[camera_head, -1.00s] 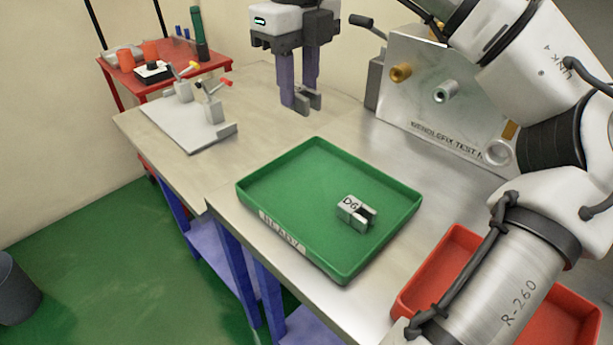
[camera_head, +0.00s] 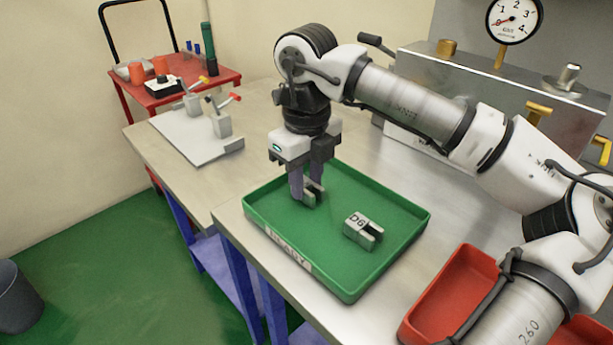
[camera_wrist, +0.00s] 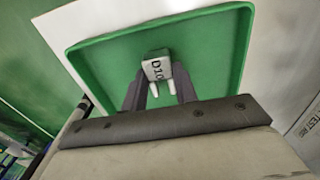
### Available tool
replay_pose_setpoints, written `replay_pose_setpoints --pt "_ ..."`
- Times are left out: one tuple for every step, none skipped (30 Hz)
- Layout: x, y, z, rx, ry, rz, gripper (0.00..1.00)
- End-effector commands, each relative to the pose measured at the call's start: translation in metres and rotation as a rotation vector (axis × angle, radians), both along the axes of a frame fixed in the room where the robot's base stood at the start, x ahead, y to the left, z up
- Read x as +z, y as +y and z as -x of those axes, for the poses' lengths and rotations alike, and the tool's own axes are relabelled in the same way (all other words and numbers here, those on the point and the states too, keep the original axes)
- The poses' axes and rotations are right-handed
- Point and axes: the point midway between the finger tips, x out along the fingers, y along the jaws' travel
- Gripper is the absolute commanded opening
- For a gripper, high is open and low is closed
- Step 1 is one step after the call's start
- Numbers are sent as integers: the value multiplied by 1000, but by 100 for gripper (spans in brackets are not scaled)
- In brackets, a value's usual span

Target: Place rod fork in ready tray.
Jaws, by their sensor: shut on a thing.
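My gripper (camera_head: 306,196) points down over the left rear part of the green ready tray (camera_head: 298,226). It is shut on a small grey metal rod fork (camera_head: 314,191), with a finger on each side. In the wrist view the held fork (camera_wrist: 155,70) shows a mark like "D10" and two prongs between my fingers (camera_wrist: 158,90), with the green tray (camera_wrist: 100,62) behind it. The held fork is low inside the tray; I cannot tell whether it touches the floor. A second fork (camera_head: 362,231), marked like "D6", lies in the tray to the right, apart from my gripper.
A red bin (camera_head: 452,287) stands at the front right, partly hidden by my arm. A grey plate with clamps (camera_head: 197,137) sits on the bench at left. A red cart (camera_head: 178,93) stands behind. A test stand with a gauge (camera_head: 514,18) is at the back right.

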Motion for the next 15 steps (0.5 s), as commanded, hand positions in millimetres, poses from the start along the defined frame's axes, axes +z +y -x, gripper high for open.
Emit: replay_pose_setpoints --pt "1 0 0 0 0 0 5" --pt "1 0 0 0 0 0 5" --pt "1 0 0 0 0 0 5" --pt "0 0 0 0 0 0 5" --pt "-1 0 0 0 0 0 5" --pt "-3 0 0 0 0 0 5" --pt "-4 0 0 0 0 0 5" --pt "-4 0 0 0 0 0 30" --pt "-3 0 0 0 0 0 35" --pt "-3 0 0 0 0 0 39" --pt "-2 0 0 0 0 0 43" --pt "-2 0 0 0 0 0 48" --pt "-2 0 0 0 0 0 50" --pt "-3 0 0 0 0 0 50" --pt "-2 0 0 0 0 0 50"
